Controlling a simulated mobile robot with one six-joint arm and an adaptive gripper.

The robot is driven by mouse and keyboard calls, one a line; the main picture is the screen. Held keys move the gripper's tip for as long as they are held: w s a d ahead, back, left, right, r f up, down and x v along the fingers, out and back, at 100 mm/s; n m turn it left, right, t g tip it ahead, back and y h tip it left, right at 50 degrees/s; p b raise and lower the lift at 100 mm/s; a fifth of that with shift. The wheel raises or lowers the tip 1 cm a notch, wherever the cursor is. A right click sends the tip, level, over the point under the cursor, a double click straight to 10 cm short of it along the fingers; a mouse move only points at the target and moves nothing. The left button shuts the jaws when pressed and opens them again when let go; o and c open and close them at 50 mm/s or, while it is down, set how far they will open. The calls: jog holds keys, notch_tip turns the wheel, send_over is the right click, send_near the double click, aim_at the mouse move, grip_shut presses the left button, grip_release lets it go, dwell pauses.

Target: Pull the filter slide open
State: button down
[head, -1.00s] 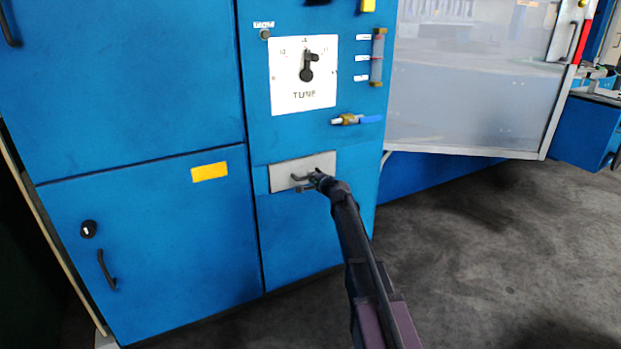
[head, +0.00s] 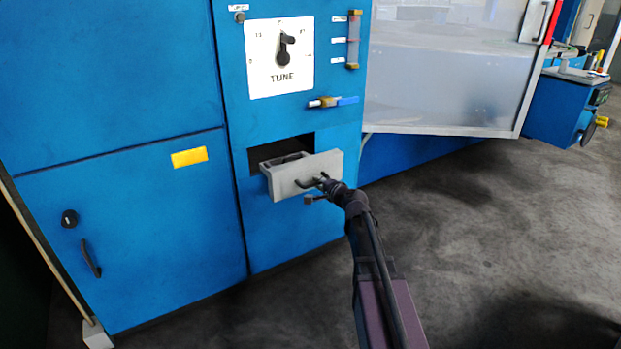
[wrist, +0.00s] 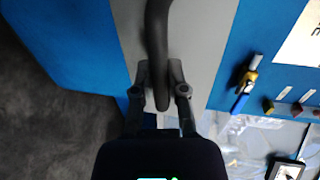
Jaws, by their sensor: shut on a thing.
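The filter slide (head: 292,181) is a light grey drawer in the blue cabinet, and it stands part way out of its dark opening. Its inside shows a little behind the front plate. A dark bar handle (head: 306,184) sits on the front plate. My gripper (head: 318,188) is shut on this handle at its right part. In the wrist view, my gripper (wrist: 160,92) has one finger on each side of the dark curved handle (wrist: 157,40), with the grey front plate (wrist: 196,45) behind it. How far back the slide reaches is hidden.
Above the slide are a valve with a blue lever (head: 335,101) and a white TUNE dial plate (head: 280,57). A cabinet door with a black handle (head: 90,258) is at left. A translucent panel (head: 440,80) stands at right. The grey floor (head: 470,240) in front is clear.

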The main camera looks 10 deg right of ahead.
jog(key=shift+s+d, duration=0.1)
jog(key=shift+s, duration=0.15)
jog(key=c, duration=0.6)
grip_release()
jog(key=shift+c, duration=0.2)
jog(key=shift+s, duration=0.1)
